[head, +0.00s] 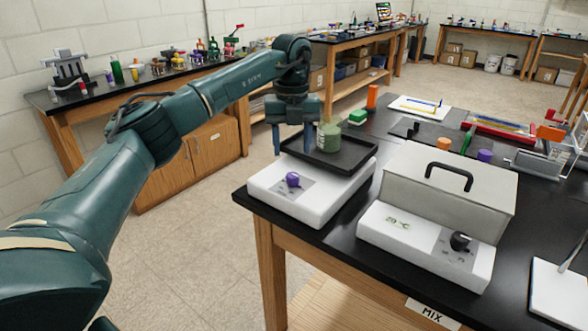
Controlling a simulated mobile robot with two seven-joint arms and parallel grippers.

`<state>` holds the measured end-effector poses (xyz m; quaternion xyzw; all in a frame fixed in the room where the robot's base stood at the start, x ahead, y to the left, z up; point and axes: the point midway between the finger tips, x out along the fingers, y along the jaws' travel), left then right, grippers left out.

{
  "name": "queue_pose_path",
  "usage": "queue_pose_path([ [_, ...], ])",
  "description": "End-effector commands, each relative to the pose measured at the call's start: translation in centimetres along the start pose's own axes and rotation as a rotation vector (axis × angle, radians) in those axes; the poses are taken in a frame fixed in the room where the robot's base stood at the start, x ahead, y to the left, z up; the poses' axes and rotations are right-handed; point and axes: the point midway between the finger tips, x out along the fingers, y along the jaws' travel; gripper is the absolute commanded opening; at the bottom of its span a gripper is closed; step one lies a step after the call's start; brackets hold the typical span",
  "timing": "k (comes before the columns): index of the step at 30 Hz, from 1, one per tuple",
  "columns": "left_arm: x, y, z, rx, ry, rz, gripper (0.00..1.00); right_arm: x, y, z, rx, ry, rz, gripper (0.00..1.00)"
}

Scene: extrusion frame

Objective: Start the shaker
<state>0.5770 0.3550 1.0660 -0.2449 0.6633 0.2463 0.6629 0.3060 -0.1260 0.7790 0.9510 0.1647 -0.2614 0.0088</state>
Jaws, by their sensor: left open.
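The shaker (322,208) is a white box at the near left corner of the black-topped bench, with a purple knob (293,180) on its front panel. A black tray (345,166) sits on top of it. A green bottle (329,138) stands upright on the tray. My left gripper (291,150) is open and points down, with its two fingers apart over the tray's back left part, left of the bottle. It is behind and above the knob, apart from it. I cannot tell whether the fingertips touch the tray. My right gripper is not in view.
Right of the shaker stands a white unit (425,245) with a handled grey lid (450,190), a black knob and a "20 °C" label. Small parts and trays fill the bench (375,138) behind. A "MIX" label (430,314) is on the front edge. Floor is open at left.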

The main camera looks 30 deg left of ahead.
Motion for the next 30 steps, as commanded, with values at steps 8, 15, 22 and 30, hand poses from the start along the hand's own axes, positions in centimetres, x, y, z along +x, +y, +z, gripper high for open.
queue_pose_path([
  [8, 5.2, 0.0, -0.1, 0.001, 0.002, 0.001, 0.50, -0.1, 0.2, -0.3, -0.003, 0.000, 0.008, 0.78],
  [15, 6.9, -0.1, -0.1, 0.002, 0.000, -0.002, 0.50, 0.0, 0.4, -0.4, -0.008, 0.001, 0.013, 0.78],
  [22, 7.0, -0.1, -0.1, 0.002, 0.000, -0.002, 0.50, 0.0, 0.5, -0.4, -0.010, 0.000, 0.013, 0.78],
  [30, 7.0, -0.1, -0.1, 0.002, 0.000, -0.002, 0.31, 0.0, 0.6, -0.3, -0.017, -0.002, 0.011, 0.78],
])
